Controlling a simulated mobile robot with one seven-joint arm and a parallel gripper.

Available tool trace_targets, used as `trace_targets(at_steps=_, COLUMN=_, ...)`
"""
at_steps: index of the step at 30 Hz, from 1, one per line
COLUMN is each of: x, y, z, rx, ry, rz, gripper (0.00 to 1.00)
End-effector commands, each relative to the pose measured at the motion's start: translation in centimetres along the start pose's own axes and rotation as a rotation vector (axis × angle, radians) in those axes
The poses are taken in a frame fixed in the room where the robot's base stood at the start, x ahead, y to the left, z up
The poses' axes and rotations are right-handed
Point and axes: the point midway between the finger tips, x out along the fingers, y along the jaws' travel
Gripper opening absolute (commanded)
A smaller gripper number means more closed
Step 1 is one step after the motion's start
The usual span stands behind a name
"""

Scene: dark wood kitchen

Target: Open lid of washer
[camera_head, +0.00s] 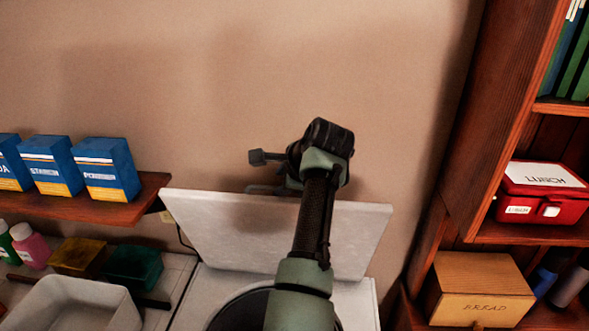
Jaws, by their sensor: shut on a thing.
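The washer (352,296) stands against the wall at the bottom middle of the head view. Its white lid (355,235) is raised, standing steeply tilted back near the wall. The dark round drum opening (232,312) shows below it, partly covered by my arm. My gripper (259,173) is at the lid's top edge, left of my wrist. One dark finger sticks out above the edge and the other is low at the edge. The gripper is shut on the lid; the exact contact is partly hidden.
A wooden shelf (150,190) with several blue boxes (105,170) is at the left. Below it is a pale basin (75,303). At the right, a wooden shelf unit (505,105) holds a red lunch box (545,195) and a bread box (480,290).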

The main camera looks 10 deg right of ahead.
Motion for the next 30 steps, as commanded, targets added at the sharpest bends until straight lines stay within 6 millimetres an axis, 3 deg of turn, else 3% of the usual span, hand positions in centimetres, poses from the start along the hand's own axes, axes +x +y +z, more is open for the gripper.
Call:
trace_targets(at_steps=1, x=-1.7, y=-1.5, z=-0.2, rx=-0.003, ry=0.006, rz=-0.044, gripper=0.28)
trace_targets(at_steps=15, x=-8.2, y=-0.5, z=0.1, rx=-0.001, ry=0.0, rz=-0.02, gripper=0.28)
trace_targets(at_steps=30, x=-8.9, y=-0.5, z=0.1, rx=-0.005, ry=0.001, rz=-0.018, gripper=0.28)
